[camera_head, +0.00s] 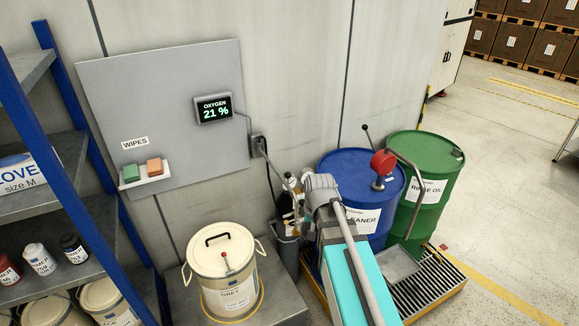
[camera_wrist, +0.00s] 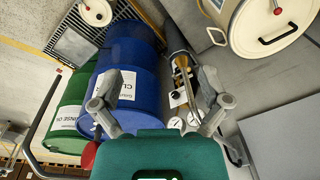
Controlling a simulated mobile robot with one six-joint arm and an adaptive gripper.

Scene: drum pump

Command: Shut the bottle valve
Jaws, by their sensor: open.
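The bottle (camera_wrist: 181,68) shows in the wrist view as a narrow brown and dark cylinder with brass-coloured fittings and white labels, between the blue drum and the grey bench. Two small round gauges (camera_wrist: 176,123) sit at its end, between my finger tips. The valve itself is too small to make out clearly. My gripper (camera_wrist: 160,103) is open, its fingers spread wide and empty, with the bottle fittings in the gap; I cannot tell if it touches them. In the head view my gripper (camera_head: 320,187) is beside the bottle (camera_head: 287,202), partly hiding it.
A blue drum (camera_head: 342,166) with a red-headed pump (camera_head: 383,163) and a green drum (camera_head: 430,165) stand on a grated yellow tray (camera_head: 437,291) at right. A white lidded pail (camera_head: 228,290) stands on a bench at left. A wall panel (camera_head: 160,90) is behind.

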